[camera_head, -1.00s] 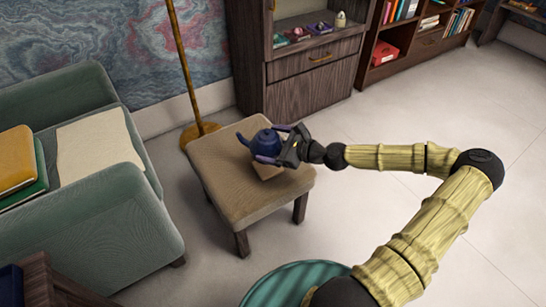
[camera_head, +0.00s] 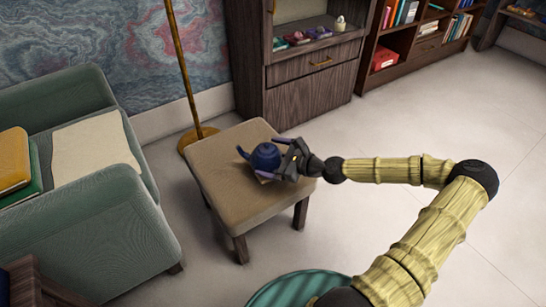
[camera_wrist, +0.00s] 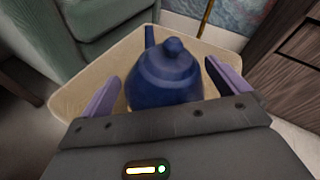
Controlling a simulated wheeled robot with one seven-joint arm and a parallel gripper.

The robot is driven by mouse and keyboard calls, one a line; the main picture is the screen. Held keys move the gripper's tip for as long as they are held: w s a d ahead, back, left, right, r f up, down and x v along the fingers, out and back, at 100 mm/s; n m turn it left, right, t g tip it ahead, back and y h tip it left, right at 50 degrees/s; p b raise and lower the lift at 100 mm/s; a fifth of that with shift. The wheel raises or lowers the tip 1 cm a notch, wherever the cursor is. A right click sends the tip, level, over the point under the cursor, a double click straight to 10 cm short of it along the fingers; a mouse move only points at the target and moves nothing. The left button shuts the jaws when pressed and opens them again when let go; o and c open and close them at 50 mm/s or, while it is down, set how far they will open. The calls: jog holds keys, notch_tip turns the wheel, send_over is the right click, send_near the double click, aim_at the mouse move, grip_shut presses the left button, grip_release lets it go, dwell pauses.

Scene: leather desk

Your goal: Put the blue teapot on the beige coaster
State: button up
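The blue teapot (camera_head: 265,156) is upright on the small stool, spout pointing away from my gripper in the wrist view (camera_wrist: 165,80). A thin part of the beige coaster (camera_head: 263,180) shows at the teapot's lower front edge. The teapot appears to rest on it, but most of the coaster is hidden. My gripper (camera_head: 272,159) reaches in from the right with one purple finger on each side of the teapot. In the wrist view the fingers stand wide, with narrow gaps beside the teapot's body. The teapot's handle side is hidden by my gripper.
The stool's beige top (camera_head: 222,165) is otherwise bare. A green armchair (camera_head: 120,215) stands to the left, a brass lamp pole (camera_head: 181,75) behind, and a dark wooden cabinet (camera_head: 315,92) behind right. Open floor lies to the right.

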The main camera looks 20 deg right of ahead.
jog(key=shift+d, duration=0.1)
jog(key=p+v, duration=0.5)
jog(key=v, duration=0.7)
jog(key=shift+p, duration=0.4)
jog(key=s+a+f+n+g+h, duration=0.4)
jog(key=s+a+f+n+g, duration=0.35)
jog(key=s+n+g, duration=0.35)
notch_tip(320, 180, up, 18)
jog(key=s+a+n+t+h, duration=0.1)
jog(key=n+h, duration=0.5)
jog(key=n, duration=0.6)
jog(key=shift+s+a+r+n+t, duration=0.2)
jog(key=shift+s+a+n+t, duration=0.25)
jog(key=shift+t, duration=0.55)
